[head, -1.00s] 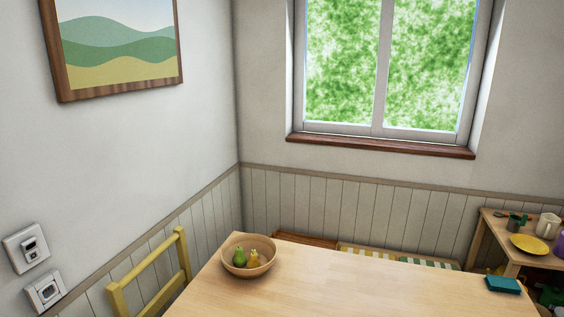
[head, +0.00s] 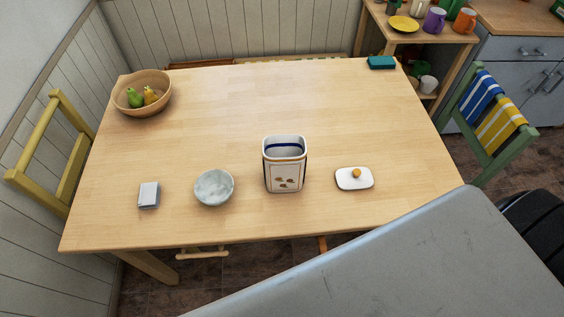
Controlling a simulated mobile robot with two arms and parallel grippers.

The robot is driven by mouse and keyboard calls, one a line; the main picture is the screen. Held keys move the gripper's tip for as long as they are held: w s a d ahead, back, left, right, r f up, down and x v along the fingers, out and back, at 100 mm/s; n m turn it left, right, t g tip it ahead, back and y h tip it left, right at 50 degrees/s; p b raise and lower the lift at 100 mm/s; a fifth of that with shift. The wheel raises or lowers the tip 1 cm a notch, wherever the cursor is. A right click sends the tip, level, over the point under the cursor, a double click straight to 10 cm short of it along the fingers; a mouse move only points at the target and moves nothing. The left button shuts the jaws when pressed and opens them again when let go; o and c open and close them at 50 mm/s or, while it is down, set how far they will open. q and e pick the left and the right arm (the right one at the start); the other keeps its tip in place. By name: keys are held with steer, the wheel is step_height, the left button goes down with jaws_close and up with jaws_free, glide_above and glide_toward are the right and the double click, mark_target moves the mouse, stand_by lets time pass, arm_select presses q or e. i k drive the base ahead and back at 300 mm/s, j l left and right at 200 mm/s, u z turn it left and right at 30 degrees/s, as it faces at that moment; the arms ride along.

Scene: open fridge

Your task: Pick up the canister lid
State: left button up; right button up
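The canister lid (head: 345,180) is a white rounded rectangle with a small orange-brown knob, lying knob up on the wooden table near its front right part. The open canister (head: 284,176), white with a decorated front and dark blue trim, stands upright just left of the lid, apart from it. Neither of my grippers shows in the head view, so I cannot see whether they are open or shut.
On the wooden table (head: 240,110) are a grey-white bowl (head: 214,187), a small pale box (head: 149,195), a wooden fruit bowl (head: 155,106) and a teal object (head: 382,62). A yellow chair (head: 45,135) stands left, a green chair (head: 478,155) right. A large grey surface (head: 420,265) fills the lower right.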

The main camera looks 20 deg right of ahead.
mark_target(354, 178)
steer(key=z, duration=1.45)
